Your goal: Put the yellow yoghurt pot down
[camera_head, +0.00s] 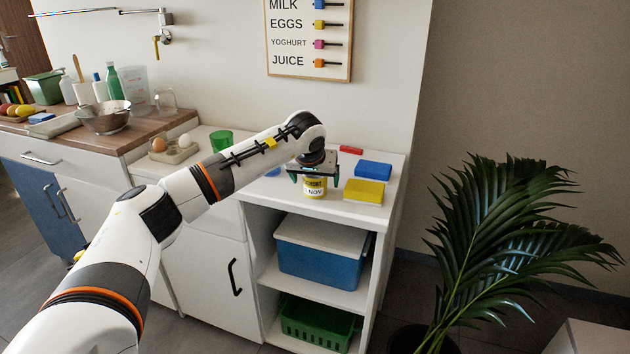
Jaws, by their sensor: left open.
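The yellow yoghurt pot (315,188) stands upright on the white counter top (262,192), near its front edge. It has a white label with dark print, and its upper part is partly hidden by my gripper. My left gripper (315,179) points down over the pot, its teal-tipped fingers spread to either side of it with gaps showing. It is open. My right gripper is not in view.
A yellow block (364,191), a blue block (373,170) and a red block (351,150) lie to the right. A green cup (221,141) and an egg tray (174,152) stand to the left. A plant (490,235) stands right of the counter.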

